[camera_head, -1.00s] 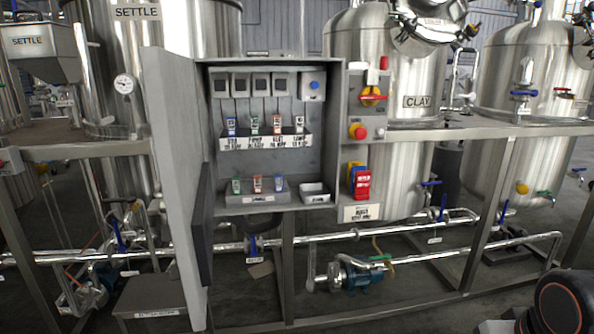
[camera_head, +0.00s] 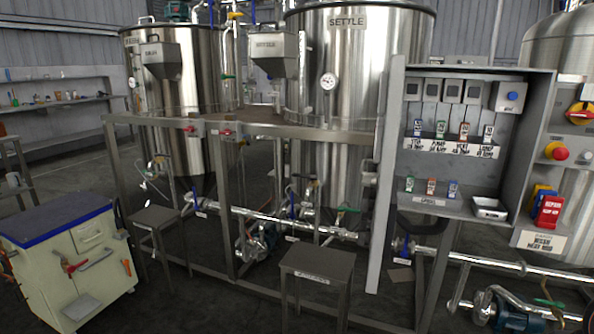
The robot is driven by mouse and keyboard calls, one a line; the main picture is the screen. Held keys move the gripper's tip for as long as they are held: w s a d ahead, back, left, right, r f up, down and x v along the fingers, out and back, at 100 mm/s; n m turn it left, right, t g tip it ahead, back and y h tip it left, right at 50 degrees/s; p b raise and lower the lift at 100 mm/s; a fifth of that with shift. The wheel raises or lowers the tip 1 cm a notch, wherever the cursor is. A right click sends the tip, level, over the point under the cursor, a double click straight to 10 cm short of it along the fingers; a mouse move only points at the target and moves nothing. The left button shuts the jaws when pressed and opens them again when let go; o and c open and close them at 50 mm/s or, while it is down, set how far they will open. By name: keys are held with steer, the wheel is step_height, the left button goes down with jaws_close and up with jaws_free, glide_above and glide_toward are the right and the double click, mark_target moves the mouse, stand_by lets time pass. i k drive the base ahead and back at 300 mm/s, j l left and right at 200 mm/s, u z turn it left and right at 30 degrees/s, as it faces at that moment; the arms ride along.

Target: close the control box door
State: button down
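The control box (camera_head: 537,125) is at the right in the head view, mounted on the steel frame. Its door (camera_head: 384,190) is a tall grey panel on the box's left side. The door stands open, swung out toward me and seen nearly edge-on. Inside the box are a row of grey modules, a labelled rack (camera_head: 462,149) of small coloured parts, a lower rack (camera_head: 432,201) with several more, and a small white tray (camera_head: 489,209). The box interior is exposed. My gripper is not in view.
A stool-like stand (camera_head: 317,262) is left of the door, with another stand (camera_head: 155,216) farther left. Pipes and a pump (camera_head: 500,312) run low under the box. Floor is open in front.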

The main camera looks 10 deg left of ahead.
mark_target(392, 82)
steer(key=u, duration=0.45)
steer(key=i+j+u, duration=0.1)
steer(key=u, duration=0.75)
steer(key=i+u, duration=0.1)
steer(key=u, duration=0.35)
steer(key=i+u, duration=0.15)
steer(key=i, duration=1.55)
steer(key=i+j+z, duration=0.1)
steer(key=i+z, duration=0.4)
steer(key=i+j+z, duration=0.2)
steer(key=i+z, duration=0.25)
steer(key=k+z, duration=0.1)
steer(key=z, duration=2.65)
steer(key=k+j, duration=0.15)
steer(key=j, duration=0.2)
steer(key=k+j+u, duration=0.15)
steer(key=j, duration=0.25)
